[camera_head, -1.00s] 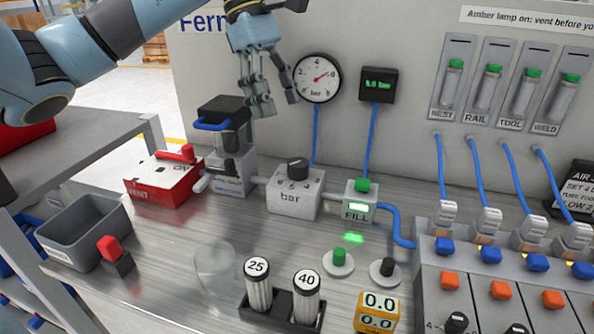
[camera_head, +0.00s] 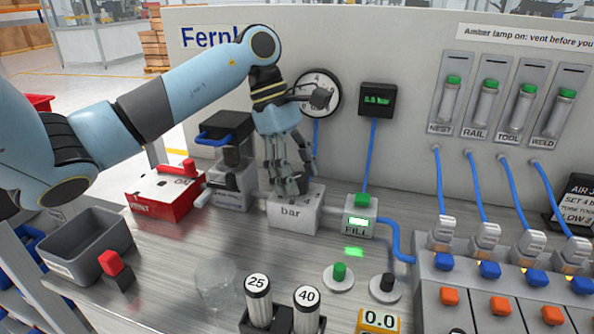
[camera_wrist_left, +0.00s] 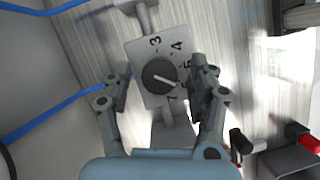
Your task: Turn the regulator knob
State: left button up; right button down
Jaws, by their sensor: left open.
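The regulator is a pale block marked "bar" (camera_head: 294,213) at the middle of the bench. Its dark round knob (camera_wrist_left: 160,76) shows in the left wrist view, with a white pointer line and numbers around it. My left gripper (camera_head: 290,188) points down over the regulator and hides the knob in the head view. In the left wrist view its open fingers (camera_wrist_left: 161,72) stand on either side of the knob, with gaps visible. Whether they touch the block I cannot tell. My right gripper is not in view.
A red VENT block (camera_head: 165,199) and a dark-topped filter unit (camera_head: 230,183) stand left of the regulator. A FILL block (camera_head: 356,224) stands right of it. The round gauge (camera_head: 331,108) on the panel is partly covered by my arm. A grey bin (camera_head: 118,235) sits at left.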

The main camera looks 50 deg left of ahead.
pick_arm(q)
jog(key=shift+c, duration=0.4)
jog(key=c, duration=1.1)
jog(key=shift+o, duration=0.2)
